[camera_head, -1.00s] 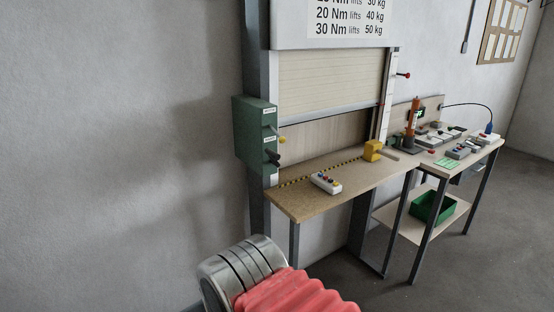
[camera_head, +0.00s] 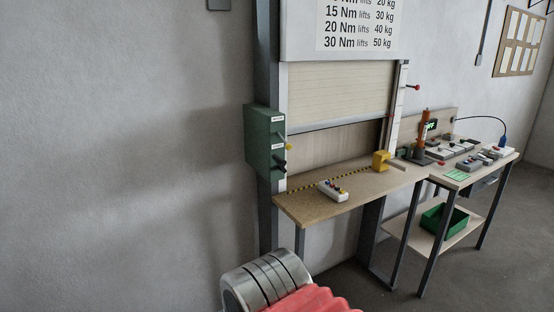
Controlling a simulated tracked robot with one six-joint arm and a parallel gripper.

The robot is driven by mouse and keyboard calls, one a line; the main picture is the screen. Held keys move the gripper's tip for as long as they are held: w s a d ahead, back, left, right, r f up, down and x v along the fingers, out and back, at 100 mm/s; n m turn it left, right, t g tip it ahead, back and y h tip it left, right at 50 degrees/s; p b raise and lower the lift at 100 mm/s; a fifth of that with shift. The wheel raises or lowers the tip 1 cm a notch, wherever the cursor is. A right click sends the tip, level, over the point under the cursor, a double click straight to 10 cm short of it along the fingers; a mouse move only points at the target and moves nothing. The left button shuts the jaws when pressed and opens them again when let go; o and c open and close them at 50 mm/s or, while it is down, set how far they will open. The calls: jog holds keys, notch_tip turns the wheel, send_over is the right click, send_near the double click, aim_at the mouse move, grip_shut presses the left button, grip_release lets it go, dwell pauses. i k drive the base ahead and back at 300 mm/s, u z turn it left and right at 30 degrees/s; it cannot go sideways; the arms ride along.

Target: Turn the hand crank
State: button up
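A green box (camera_head: 259,142) is mounted on the left post of the shutter frame. Small levers or knobs stick out of its right side: an upper one with a yellowish tip (camera_head: 289,147) and a lower black one (camera_head: 281,163). Which of them is the hand crank I cannot tell for sure. The shutter (camera_head: 336,96) is partly lowered, with a gap between its bottom bar and the bench. My arm's silver and red part shows at the bottom. My gripper is not in view.
The wooden bench (camera_head: 310,207) under the shutter holds a button box (camera_head: 333,191) and a yellow block (camera_head: 381,160). A side table (camera_head: 452,183) at right carries several devices, with a green bin (camera_head: 444,219) below. Bare wall fills the left.

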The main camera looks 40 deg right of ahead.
aim_at(282, 163)
jog(key=z, duration=0.15)
jog(key=i, duration=1)
jog(key=z, duration=0.05)
